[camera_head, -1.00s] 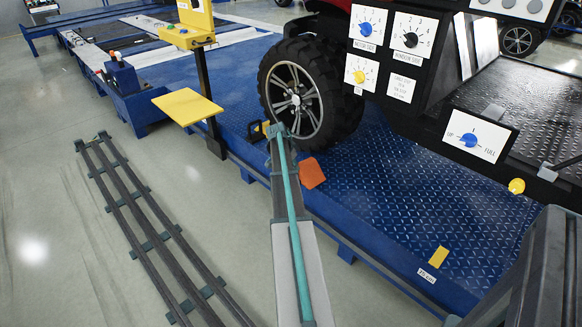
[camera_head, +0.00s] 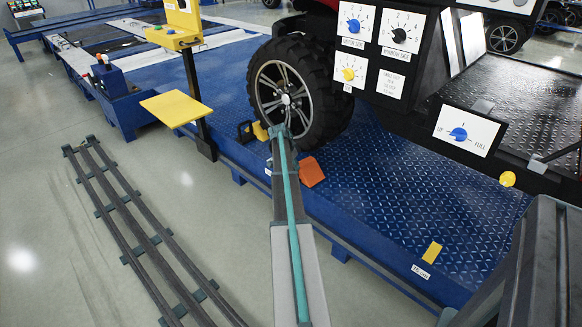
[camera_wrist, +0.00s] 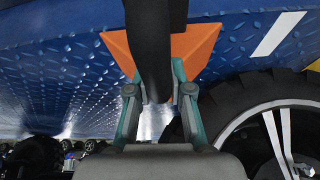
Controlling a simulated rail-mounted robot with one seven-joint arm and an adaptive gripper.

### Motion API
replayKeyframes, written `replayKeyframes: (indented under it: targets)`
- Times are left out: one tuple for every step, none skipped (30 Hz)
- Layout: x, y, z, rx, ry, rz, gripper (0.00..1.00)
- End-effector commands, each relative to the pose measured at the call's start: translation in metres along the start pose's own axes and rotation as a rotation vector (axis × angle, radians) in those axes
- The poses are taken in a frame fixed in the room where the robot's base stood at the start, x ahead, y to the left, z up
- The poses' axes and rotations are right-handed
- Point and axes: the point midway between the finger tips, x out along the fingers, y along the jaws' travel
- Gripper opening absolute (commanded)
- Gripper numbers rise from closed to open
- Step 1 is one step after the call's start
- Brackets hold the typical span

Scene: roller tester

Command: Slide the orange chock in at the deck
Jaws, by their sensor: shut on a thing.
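In the head view my arm hides the grip and the chock's left side. Whether the chock touches the deck cannot be told.
A yellow-and-black piece (camera_head: 252,131) sits left of my arm by the wheel. A post with a yellow shelf (camera_head: 175,108) stands at the deck's near edge. Control panels (camera_head: 465,133) are at the right. A dark rail frame (camera_head: 147,235) lies on the floor.

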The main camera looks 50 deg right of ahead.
Motion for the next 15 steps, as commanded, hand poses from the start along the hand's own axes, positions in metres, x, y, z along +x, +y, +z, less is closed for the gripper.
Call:
replayKeyframes:
  targets:
    - [0.001, -0.001, -0.005, 0.001, 0.002, -0.001, 0.00]
    - [0.002, -0.002, -0.007, 0.001, 0.002, -0.001, 0.00]
    - [0.003, -0.002, -0.009, 0.001, 0.002, -0.001, 0.00]
    - [0.004, -0.002, -0.011, 0.001, 0.002, -0.001, 0.00]
    - [0.005, -0.002, -0.013, 0.001, 0.002, -0.001, 0.00]
    - [0.006, -0.002, -0.016, 0.001, 0.002, -0.001, 0.00]
    - [0.007, -0.002, -0.018, 0.001, 0.002, -0.001, 0.00]
    - [0.008, -0.003, -0.020, 0.001, 0.002, -0.001, 0.00]
    - [0.009, -0.003, -0.022, 0.001, 0.002, -0.001, 0.00]
    - [0.010, -0.003, -0.024, 0.001, 0.002, -0.001, 0.00]
    - [0.011, -0.003, -0.026, 0.001, 0.002, -0.001, 0.00]
    - [0.012, -0.003, -0.028, 0.000, 0.002, -0.001, 0.00]
    - [0.013, -0.003, -0.030, 0.000, 0.002, -0.001, 0.00]
    - [0.014, -0.004, -0.032, 0.000, 0.002, -0.001, 0.00]
    - [0.015, -0.004, -0.034, 0.000, 0.002, -0.001, 0.00]
